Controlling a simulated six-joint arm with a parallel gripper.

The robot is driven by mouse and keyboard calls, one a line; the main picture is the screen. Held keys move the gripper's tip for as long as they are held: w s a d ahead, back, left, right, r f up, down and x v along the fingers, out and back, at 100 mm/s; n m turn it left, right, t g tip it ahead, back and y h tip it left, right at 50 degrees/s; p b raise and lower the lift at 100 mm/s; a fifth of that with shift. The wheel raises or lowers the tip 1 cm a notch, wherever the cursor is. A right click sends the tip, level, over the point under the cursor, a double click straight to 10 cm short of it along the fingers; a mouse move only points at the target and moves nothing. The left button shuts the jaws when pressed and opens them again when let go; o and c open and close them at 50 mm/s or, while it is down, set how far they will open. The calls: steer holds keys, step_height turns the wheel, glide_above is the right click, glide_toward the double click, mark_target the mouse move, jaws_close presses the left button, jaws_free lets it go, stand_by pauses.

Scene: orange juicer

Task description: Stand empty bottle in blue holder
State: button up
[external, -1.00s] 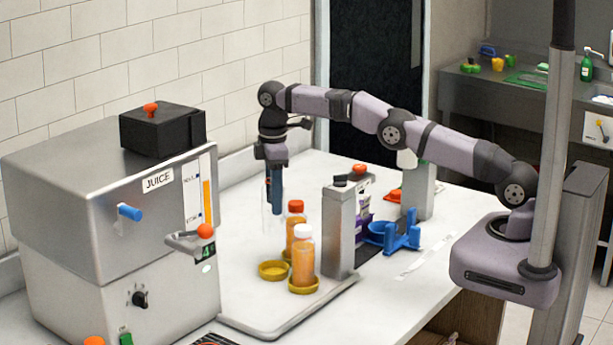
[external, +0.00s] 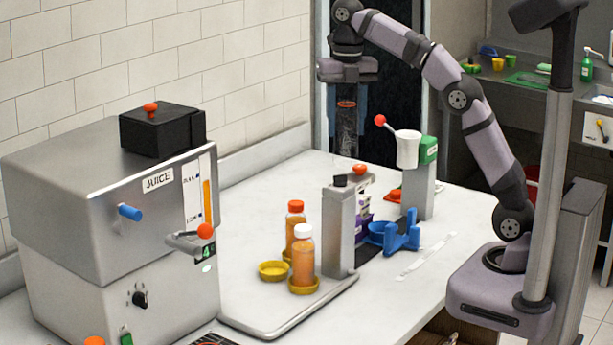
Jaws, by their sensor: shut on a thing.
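My gripper (external: 347,108) is raised above the far side of the counter with its blue fingers pointing down. It is shut on a clear, empty bottle (external: 347,138) that hangs upright between the fingers, with a reddish ring near its top. The bottle is well above the counter surface. The blue holder (external: 404,240) stands on the counter to the right of and below the bottle, behind the grey metal post. It has a round cup part on its left and upright prongs on its right. No bottle shows in it.
Two filled orange bottles, one red-capped (external: 296,218) and one white-capped (external: 303,258), stand left of the grey post (external: 339,230). An empty yellow ring holder (external: 272,271) is beside them. A white cup (external: 408,150) on a green-topped post (external: 427,165) stands right of my gripper. The left-middle counter is clear.

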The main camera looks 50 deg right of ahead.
steer(key=shift+s+d+r+n, duration=0.15)
steer(key=shift+s+n, duration=0.2)
steer(key=shift+s, duration=0.3)
steer(key=shift+s+d+r+n, duration=0.15)
steer(key=shift+s+n, duration=0.2)
steer(key=shift+s, duration=0.25)
step_height(320, 180, down, 23)
steer(key=s+d+m+p, duration=0.2)
steer(key=d+m+p, duration=0.1)
steer(key=m, duration=0.9)
steer(key=w+d+r+m+p, duration=0.25)
steer(key=d+m+p, duration=0.45)
steer(key=d, duration=1)
steer(key=w+d+f+m+p, duration=0.3)
steer(key=w+d+m+p, duration=0.3)
steer(key=w+d, duration=0.1)
steer(key=shift+w+d+m, duration=0.25)
steer(key=shift+d+m, duration=0.15)
steer(key=shift+d, duration=0.1)
steer(key=shift+f, duration=0.25)
steer(key=shift+f+b, duration=1.6)
steer(key=shift+f, duration=0.45)
